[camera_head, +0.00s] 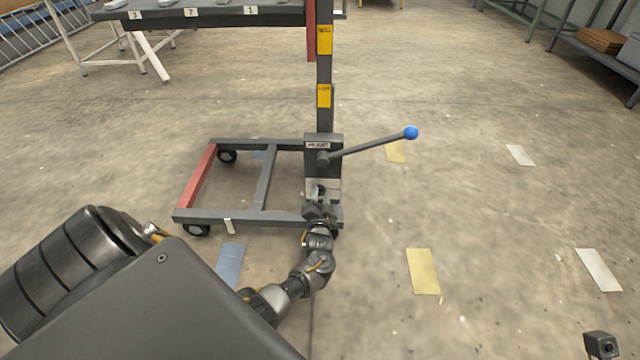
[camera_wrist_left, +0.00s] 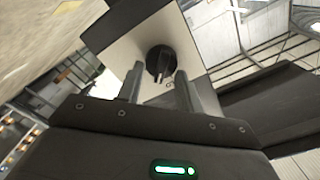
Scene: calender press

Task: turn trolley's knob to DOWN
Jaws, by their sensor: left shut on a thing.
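The trolley (camera_head: 266,181) stands in the middle of the head view, with a red side bar and a grey upright post. A pale plate (camera_head: 333,184) is low on the post, above the base frame. In the left wrist view the black round knob (camera_wrist_left: 160,58) sits on this plate, its grip bar a little tilted from upright. My left gripper (camera_head: 319,201) is at the plate, its fingers on both sides of the knob and shut on it. The fingers hide part of the plate, and I cannot read any marks there. My right gripper is not in view.
A lever with a blue ball end (camera_head: 411,132) sticks out to the right above the plate. A grey deck (camera_head: 215,17) with numbered places 1, 2 and 3 is higher on the post.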

